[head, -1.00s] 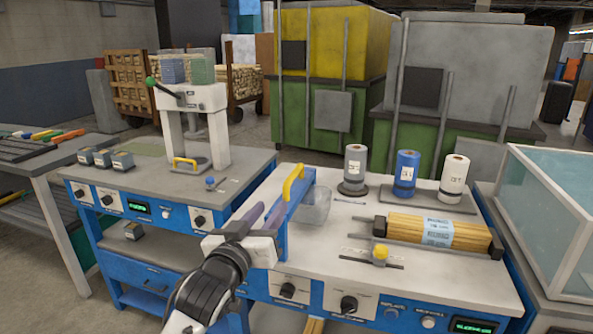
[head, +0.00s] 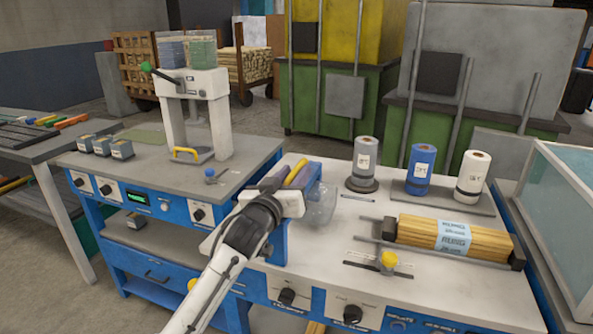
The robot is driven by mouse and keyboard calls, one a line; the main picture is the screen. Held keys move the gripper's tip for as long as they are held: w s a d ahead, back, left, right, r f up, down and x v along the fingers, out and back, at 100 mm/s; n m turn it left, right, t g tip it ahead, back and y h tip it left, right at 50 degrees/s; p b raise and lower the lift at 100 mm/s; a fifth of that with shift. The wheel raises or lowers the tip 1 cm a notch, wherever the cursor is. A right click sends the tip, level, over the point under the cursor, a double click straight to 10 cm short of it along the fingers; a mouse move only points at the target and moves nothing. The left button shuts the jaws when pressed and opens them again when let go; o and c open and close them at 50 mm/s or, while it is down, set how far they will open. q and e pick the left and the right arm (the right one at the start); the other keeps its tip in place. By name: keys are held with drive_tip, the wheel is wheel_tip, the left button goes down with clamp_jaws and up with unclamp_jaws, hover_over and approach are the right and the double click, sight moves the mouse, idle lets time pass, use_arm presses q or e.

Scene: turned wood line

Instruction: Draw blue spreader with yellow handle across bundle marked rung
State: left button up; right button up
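The blue spreader (head: 281,245) stands at the left part of the right-hand bench, partly hidden by my arm. Its yellow handle (head: 296,171) shows at the top. My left gripper (head: 288,178) is at the handle, its two dark fingers on either side of it with the handle between them; they look apart, and contact is not clear. The bundle marked rung (head: 485,241), yellow wooden rods with a pale blue label wrapped around the middle, lies in a dark-ended holder at the bench's right. My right gripper is not in view.
Grey, blue (head: 420,168) and white (head: 472,177) rolls stand behind the bundle. A clear container (head: 321,205) is just right of the spreader. A yellow knob on a dark bar (head: 389,261) sits in front of the bundle. A glass-sided case (head: 560,190) stands far right.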

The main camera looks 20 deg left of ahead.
use_arm(q)
drive_tip(key=shift+w, duration=0.85)
clamp_jaws()
drive_tip(key=shift+d, duration=0.1)
